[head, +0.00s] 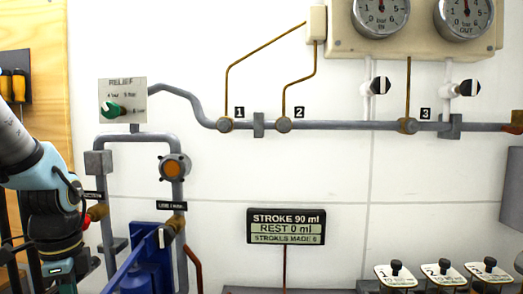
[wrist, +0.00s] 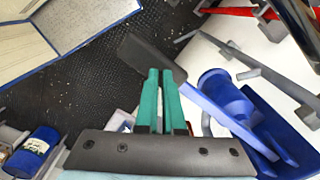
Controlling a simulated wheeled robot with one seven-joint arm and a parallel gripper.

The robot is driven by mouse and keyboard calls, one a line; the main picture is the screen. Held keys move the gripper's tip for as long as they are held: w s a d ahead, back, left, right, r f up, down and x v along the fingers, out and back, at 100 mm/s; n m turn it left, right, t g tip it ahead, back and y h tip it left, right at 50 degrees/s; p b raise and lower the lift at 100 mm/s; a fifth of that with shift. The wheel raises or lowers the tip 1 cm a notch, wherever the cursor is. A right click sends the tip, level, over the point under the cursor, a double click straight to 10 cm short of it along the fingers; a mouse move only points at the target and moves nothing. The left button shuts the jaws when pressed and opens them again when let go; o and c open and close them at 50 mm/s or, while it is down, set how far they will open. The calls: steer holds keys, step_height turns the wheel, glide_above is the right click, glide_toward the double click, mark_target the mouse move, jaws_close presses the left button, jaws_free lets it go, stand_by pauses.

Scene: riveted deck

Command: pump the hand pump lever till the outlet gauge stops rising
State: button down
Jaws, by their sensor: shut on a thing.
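The hand pump (head: 147,272) is blue and stands at the lower left of the head view. Its blue body (wrist: 224,97) also shows in the wrist view. Its lever (wrist: 225,112) is a blue bar ending in a dark grip (wrist: 145,55). My gripper (wrist: 160,73) has green fingers and is shut on the lever at the dark grip. In the head view my arm covers the left edge and the fingers are hidden. The OUT gauge (head: 464,17) is cut by the top edge; its needle points about straight up. A display (head: 286,227) reads stroke 90 ml, rest 0 ml, strokes made 6.
The IN gauge (head: 381,16) is left of the OUT gauge. A relief panel (head: 122,101) with a green knob is on the wall above the pump. Grey pipes (head: 330,126) cross the wall. Several numbered plates with black knobs (head: 396,274) stand at the lower right.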

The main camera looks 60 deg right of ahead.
steer(key=shift+s+a+f, duration=0.1)
steer(key=shift+f, duration=0.6)
step_height(320, 180, up, 12)
steer(key=p, duration=1)
steer(key=shift+r, duration=0.1)
stand_by(0.6)
steer(key=shift+f+b, duration=3.45)
steer(key=shift+f, duration=2.5)
step_height(320, 180, up, 12)
steer(key=p, duration=0.9)
steer(key=shift+f, duration=0.15)
